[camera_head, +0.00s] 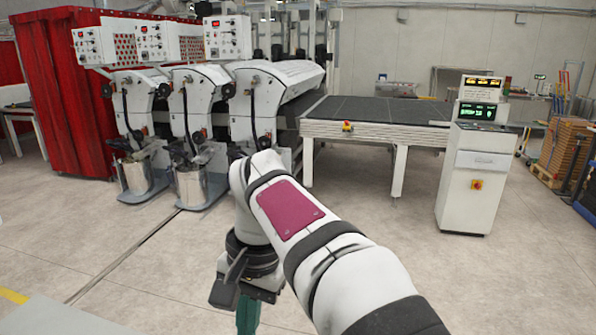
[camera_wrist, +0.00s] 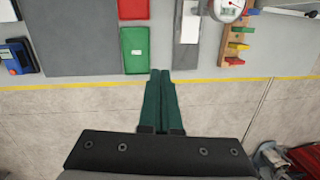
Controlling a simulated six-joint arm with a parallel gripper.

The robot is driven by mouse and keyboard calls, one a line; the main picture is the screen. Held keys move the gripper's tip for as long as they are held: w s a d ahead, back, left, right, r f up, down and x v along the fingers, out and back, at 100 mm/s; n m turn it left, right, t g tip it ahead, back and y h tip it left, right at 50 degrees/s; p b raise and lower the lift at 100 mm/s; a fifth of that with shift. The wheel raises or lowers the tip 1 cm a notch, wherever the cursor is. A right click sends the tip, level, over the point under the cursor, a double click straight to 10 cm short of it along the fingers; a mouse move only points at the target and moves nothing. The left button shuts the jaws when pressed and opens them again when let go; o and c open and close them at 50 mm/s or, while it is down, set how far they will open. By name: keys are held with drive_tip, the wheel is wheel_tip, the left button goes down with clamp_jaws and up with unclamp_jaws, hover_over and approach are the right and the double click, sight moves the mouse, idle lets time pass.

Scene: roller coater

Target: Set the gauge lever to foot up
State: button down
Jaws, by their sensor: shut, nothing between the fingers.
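A round white dial gauge (camera_wrist: 226,8) is at the top edge of the wrist view, partly cut off. I cannot make out its lever or its foot at this size. My gripper (camera_wrist: 160,74) has two green fingers lying side by side, shut and empty. The fingertips point toward the grey surface, below and left of the gauge in the picture, apart from it. In the head view, only part of the green fingers (camera_head: 248,316) shows at the bottom edge, and the gauge is not visible.
The grey bench (camera_wrist: 277,62) carries a green-and-red tray (camera_wrist: 134,50), a grey plate (camera_wrist: 187,22), a wooden rack with coloured pieces (camera_wrist: 238,38) and a blue device (camera_wrist: 15,57). A yellow line runs along its near side. Coating machines (camera_head: 262,95) and a control cabinet (camera_head: 475,185) stand farther off.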

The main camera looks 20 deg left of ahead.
drive_tip(key=s+d+f+m, duration=0.1)
drive_tip(key=s+d, duration=0.2)
drive_tip(key=d, duration=0.5)
drive_tip(key=s+d+f+m, duration=0.2)
drive_tip(key=s+d, duration=0.2)
drive_tip(key=d, duration=0.4)
drive_tip(key=s+d+f+m, duration=0.2)
drive_tip(key=s+d+f, duration=0.5)
drive_tip(key=s, duration=0.3)
drive_tip(key=w+a+r+n+t, duration=0.1)
drive_tip(key=w+a+r+n, duration=0.3)
drive_tip(key=w+a+n, duration=0.45)
drive_tip(key=w+a+r+n+t, duration=0.1)
drive_tip(key=w+a+r+n, duration=0.3)
drive_tip(key=a, duration=0.8)
drive_tip(key=s+a+f+n, duration=0.1)
drive_tip(key=s+a+n, duration=0.45)
drive_tip(key=a, duration=0.75)
drive_tip(key=s+a+n, duration=0.4)
drive_tip(key=a+n, duration=0.2)
drive_tip(key=a, duration=0.6)
drive_tip(key=shift+y, duration=0.4)
drive_tip(key=x, duration=0.4)
drive_tip(key=w+x, duration=0.1)
drive_tip(key=x, duration=0.3)
drive_tip(key=d+x, duration=0.1)
drive_tip(key=x, duration=0.4)
drive_tip(key=shift+w+d+f, duration=0.1)
drive_tip(key=shift+w+f, duration=0.25)
drive_tip(key=shift+f, duration=0.2)
